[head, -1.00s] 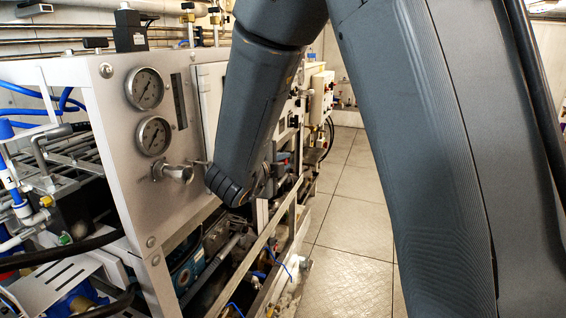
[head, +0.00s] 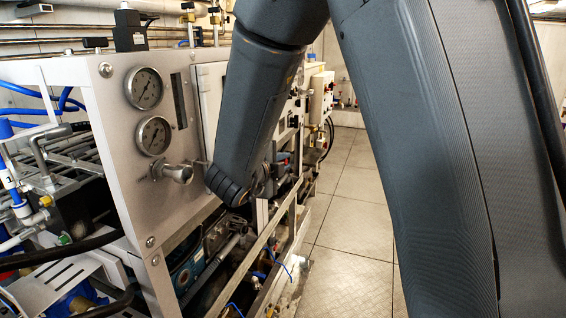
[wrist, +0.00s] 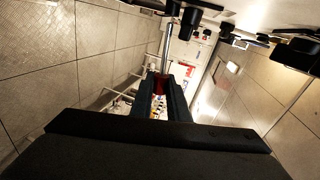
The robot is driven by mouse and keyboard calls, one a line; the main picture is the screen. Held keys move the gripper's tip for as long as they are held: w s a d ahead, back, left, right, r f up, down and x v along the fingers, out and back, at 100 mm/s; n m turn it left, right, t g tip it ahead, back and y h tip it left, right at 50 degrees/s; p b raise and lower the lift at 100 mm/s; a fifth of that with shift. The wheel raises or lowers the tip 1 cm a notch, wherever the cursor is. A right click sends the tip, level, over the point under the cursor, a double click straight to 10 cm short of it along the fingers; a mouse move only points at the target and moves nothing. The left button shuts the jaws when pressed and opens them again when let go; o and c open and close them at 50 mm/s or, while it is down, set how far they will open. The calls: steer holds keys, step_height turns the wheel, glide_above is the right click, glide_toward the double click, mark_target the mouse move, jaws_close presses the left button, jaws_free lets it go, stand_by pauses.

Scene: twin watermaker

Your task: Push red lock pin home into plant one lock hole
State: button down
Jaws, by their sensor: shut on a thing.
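In the wrist view my gripper (wrist: 161,80) is shut on the red lock pin (wrist: 159,87), which shows as a small red piece between the two dark fingers. A bright metal rod (wrist: 165,47) lies in line beyond the red piece; I cannot tell whether it is the pin's shaft. In the head view my arm's wrist end is beside the white gauge panel, to the right of its metal knob (head: 178,174). My arm hides the gripper and pin there. I cannot make out the plant one lock hole or whether the pin is in it.
The panel carries two round gauges (head: 145,88). Blue hoses (head: 50,103) and pipework lie left of it. Open frame rails and machinery stand below my wrist. A tiled floor aisle (head: 350,215) is clear to the right. The wrist view shows black fittings (wrist: 298,52) at upper right.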

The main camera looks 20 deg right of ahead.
steer(key=shift+w+a, duration=0.15)
steer(key=shift+a, duration=0.1)
stand_by(2.6)
steer(key=shift+d+r, duration=0.1)
steer(key=shift+d, duration=0.15)
stand_by(0.7)
steer(key=shift+a+f+b, duration=0.2)
steer(key=shift+b, duration=0.1)
stand_by(1.2)
steer(key=shift+d, duration=0.2)
steer(key=shift+d+f, duration=0.25)
steer(key=shift+f, duration=0.05)
step_height(320, 180, down, 28)
steer(key=s+n+t+y, duration=0.1)
steer(key=n+t+y, duration=0.2)
steer(key=n+y, duration=0.4)
steer(key=shift+f+n+y, duration=0.25)
steer(key=shift+n+y, duration=0.05)
steer(key=shift+y, duration=0.8)
